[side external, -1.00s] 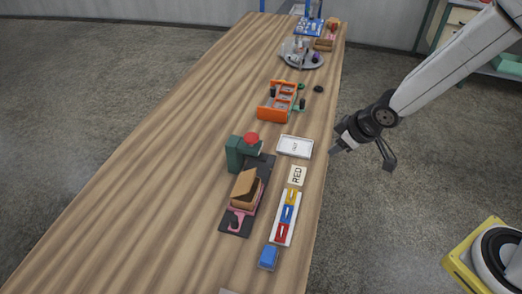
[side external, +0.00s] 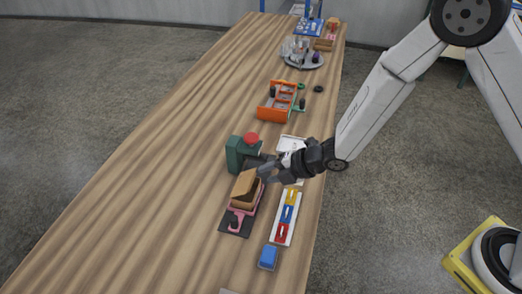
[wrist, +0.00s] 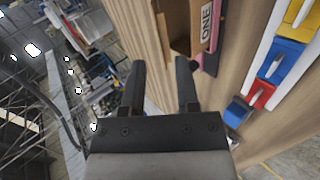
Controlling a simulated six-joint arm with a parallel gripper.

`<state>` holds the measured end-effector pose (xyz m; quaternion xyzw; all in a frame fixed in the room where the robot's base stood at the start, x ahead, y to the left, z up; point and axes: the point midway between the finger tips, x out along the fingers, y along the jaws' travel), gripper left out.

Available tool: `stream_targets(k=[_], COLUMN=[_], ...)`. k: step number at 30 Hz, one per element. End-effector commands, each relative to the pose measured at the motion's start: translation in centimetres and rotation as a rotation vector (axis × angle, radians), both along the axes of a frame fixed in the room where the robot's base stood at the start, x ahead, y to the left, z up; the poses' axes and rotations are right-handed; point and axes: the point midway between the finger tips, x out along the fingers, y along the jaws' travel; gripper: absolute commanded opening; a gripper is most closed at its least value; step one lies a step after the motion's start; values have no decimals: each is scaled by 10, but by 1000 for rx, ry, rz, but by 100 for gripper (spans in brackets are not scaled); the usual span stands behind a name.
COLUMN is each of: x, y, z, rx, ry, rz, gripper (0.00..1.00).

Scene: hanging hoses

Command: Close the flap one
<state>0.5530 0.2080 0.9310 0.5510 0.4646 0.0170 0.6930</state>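A small brown box (side external: 242,201) on a pink and dark base has its tan flap (side external: 246,183) raised at a tilt. In the wrist view the box (wrist: 183,38) shows at the top, with a pale label reading "ONE" (wrist: 208,22). My gripper (side external: 267,172) is just to the right of the raised flap, low over the table. In the wrist view my gripper (wrist: 160,68) has its two fingers apart with nothing between them. The side view does not show whether a finger touches the flap.
A green stand with a red button (side external: 248,142) is right behind the box. A white strip with yellow, blue and red pieces (side external: 286,216) and a blue block (side external: 268,257) are to the right. An orange rack (side external: 277,103) stands farther back. The table's left side is clear.

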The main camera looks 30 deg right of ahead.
Motion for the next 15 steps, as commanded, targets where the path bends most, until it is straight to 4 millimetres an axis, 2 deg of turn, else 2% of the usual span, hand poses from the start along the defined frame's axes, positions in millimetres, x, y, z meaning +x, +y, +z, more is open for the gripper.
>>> stream_targets(k=[4, 15], x=[-1, 2], y=[6, 10], z=[-3, -7], rx=[-17, -18], ry=[-36, -39], rz=[53, 57], gripper=[40, 40])
